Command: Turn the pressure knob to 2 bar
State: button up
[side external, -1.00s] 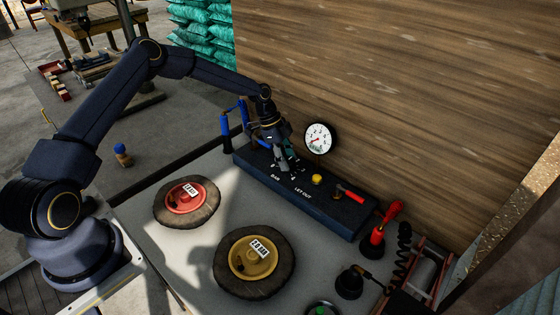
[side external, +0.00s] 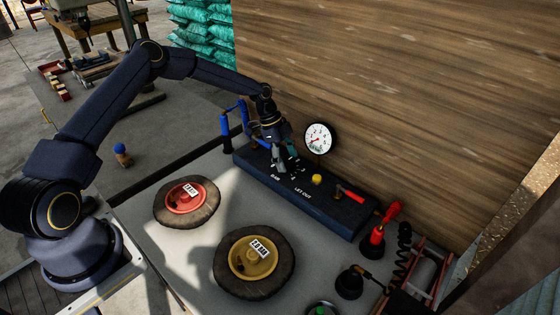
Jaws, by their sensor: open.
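The dark control panel (side external: 325,204) lies along the back of the table against the plank wall, with white "BAR" and "LET OUT" lettering. My gripper (side external: 285,168) is over the panel's left part, just above the BAR lettering, with its fingers pointing down and apart. A yellow button (side external: 317,179) and a red-handled lever (side external: 348,192) sit right of my gripper.
A red-handled tool (side external: 377,238), a black coiled hose (side external: 402,250) and a blue-handled item (side external: 226,124) flank the panel.

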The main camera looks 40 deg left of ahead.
jog(key=v, duration=1.2)
